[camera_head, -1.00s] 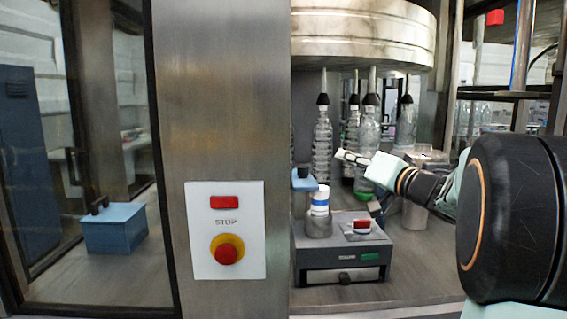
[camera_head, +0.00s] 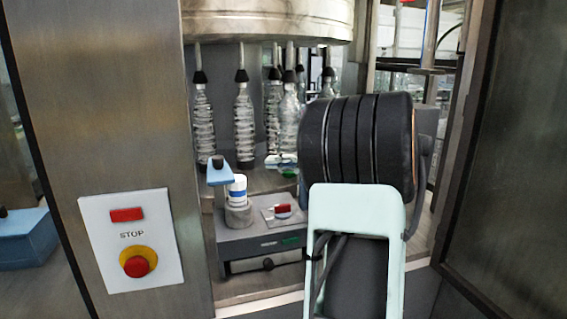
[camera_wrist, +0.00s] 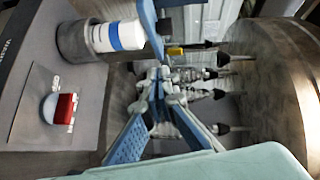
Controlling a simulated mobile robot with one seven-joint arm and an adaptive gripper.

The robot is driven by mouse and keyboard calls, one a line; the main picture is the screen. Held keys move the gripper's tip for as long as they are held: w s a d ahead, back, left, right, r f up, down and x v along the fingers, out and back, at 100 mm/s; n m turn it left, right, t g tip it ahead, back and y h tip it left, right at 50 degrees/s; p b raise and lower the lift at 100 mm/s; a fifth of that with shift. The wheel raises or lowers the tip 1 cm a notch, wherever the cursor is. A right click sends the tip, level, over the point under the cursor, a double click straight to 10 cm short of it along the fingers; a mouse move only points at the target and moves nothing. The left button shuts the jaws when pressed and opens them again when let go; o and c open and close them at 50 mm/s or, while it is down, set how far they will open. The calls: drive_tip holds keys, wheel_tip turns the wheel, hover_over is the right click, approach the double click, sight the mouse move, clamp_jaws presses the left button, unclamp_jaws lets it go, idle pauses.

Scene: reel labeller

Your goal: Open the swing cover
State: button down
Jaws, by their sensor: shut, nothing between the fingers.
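The reel labeller (camera_head: 255,240) is a grey box with a red switch on top, standing inside the machine. A white reel with a blue band (camera_head: 238,189) stands upright in its round holder; it also shows in the wrist view (camera_wrist: 118,36). A blue piece with a black knob, which looks like the swing cover (camera_head: 219,174), sits beside and above the reel. In the wrist view a blue strip, likely the same cover (camera_wrist: 148,28), runs close to my fingertips. My gripper (camera_wrist: 160,78) is shut and empty there; contact with the cover cannot be told. My arm hides most of it in the head view.
Several clear bottles (camera_head: 243,120) hang under the round metal carousel (camera_head: 270,22) behind the labeller. A steel panel with a STOP button (camera_head: 138,262) stands at left. A dark-framed glass door (camera_head: 520,160) stands at right. My arm fills the opening right of the labeller.

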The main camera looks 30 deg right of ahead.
sight(226, 166)
drive_tip(key=w+a, duration=0.2)
drive_tip(key=w+a+f, duration=0.1)
drive_tip(key=w+a, duration=0.1)
drive_tip(key=a, duration=0.1)
drive_tip(key=shift+w+a+f, duration=0.15)
drive_tip(key=shift+w+a, duration=0.2)
drive_tip(key=shift+w+a+f, duration=0.1)
drive_tip(key=shift+w+a, duration=0.05)
drive_tip(key=shift+a, duration=0.3)
